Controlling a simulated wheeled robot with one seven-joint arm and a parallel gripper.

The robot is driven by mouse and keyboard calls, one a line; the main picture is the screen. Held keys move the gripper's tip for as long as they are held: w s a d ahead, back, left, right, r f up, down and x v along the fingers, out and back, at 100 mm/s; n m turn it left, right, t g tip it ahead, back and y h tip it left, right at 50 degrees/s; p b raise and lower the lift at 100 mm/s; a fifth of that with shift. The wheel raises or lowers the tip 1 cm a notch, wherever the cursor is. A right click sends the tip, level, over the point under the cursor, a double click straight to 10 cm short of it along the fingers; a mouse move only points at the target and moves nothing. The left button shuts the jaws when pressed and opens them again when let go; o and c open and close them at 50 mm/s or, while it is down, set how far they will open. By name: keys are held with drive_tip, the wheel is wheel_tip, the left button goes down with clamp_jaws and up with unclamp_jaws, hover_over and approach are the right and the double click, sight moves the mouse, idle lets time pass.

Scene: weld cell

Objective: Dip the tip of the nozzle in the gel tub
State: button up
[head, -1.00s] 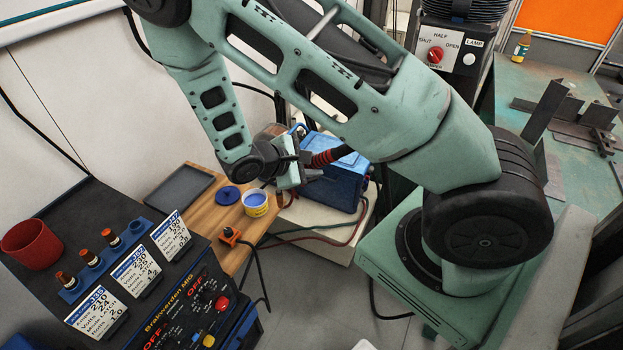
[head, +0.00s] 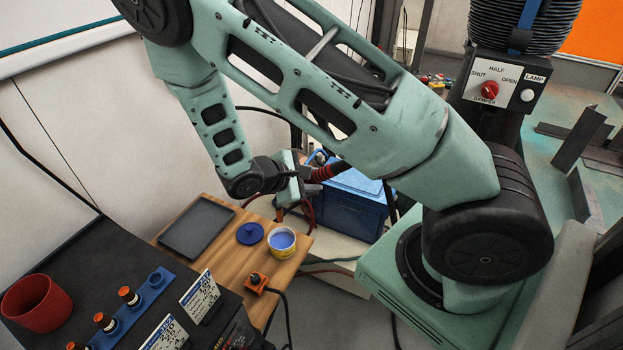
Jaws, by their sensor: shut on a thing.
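The gel tub (head: 282,250) is a small open pot with a pale, yellow-marked side and blue gel inside. It stands on the wooden bench (head: 228,258), with its round blue lid (head: 250,233) lying just left of it. My gripper (head: 299,184) is beyond and above the tub, clear of it. It is shut on the welding torch, whose red and black cable end (head: 326,172) shows at its right. The torch body is mostly hidden by my wrist and gripper.
A dark grey tray (head: 198,228) lies left of the lid. A blue box (head: 347,205) stands behind at the right. A red cup (head: 38,303) and blue nozzle rack (head: 135,306) are at lower left.

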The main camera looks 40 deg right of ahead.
sight(309, 197)
drive_tip(key=shift+f+b, duration=2.05)
drive_tip(key=shift+f, duration=0.95)
drive_tip(key=shift+a+f+b, duration=0.1)
drive_tip(key=shift+f+b, duration=0.35)
drive_tip(key=shift+f, duration=0.1)
drive_tip(key=shift+f+b, duration=2.15)
drive_tip(key=shift+f, duration=0.3)
drive_tip(key=shift+r, duration=0.1)
